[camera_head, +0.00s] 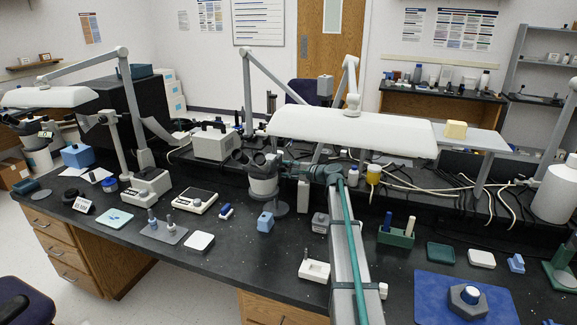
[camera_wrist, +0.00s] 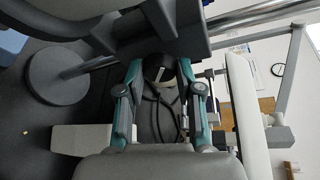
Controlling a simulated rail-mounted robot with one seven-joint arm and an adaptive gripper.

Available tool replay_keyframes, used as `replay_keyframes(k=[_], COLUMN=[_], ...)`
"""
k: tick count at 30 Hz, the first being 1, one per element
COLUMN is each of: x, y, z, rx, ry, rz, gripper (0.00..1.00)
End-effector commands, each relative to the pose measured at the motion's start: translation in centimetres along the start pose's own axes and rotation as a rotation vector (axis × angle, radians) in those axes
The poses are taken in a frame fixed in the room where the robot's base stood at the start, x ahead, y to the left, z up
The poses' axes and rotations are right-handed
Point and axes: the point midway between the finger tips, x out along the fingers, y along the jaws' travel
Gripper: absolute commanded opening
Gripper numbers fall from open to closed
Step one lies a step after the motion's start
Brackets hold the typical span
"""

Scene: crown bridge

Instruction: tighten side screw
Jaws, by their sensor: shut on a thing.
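The grey microscope (camera_head: 263,182) stands upright at the middle of the black bench, on a post with a round grey base, and it fills the top of the wrist view (camera_wrist: 165,28). A dark round screw head with a pale slot-like mark (camera_wrist: 160,72) shows on the microscope's mount. My gripper (camera_wrist: 160,68) has its two teal fingers at either side of this head, shut on it. In the head view my gripper (camera_head: 291,166) reaches the microscope from the right and hides the screw. The exact finger contact is partly hidden.
A white lamp head (camera_head: 350,130) hangs just above and behind the microscope; its arm rises behind. A small blue block (camera_head: 265,222) stands in front. The round base (camera_wrist: 57,76) and post lie close beside my gripper. A blue mat (camera_head: 440,315) lies at right.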

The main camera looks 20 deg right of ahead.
Motion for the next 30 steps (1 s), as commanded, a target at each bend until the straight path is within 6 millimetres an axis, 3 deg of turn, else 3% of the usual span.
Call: replay_keyframes(k=[16, 17, 21, 30], x=[0.01, 0.01, 0.02, -0.04], y=[0.05, 0.05, 0.03, 0.00], z=[0.01, 0.02, 0.01, 0.00], rx=[0.030, 0.030, 0.029, 0.029], ry=[-0.003, -0.003, -0.003, -0.003], rz=[0.012, 0.012, 0.012, 0.011], gripper=[0.01, 0.37, 0.60, 0.61])
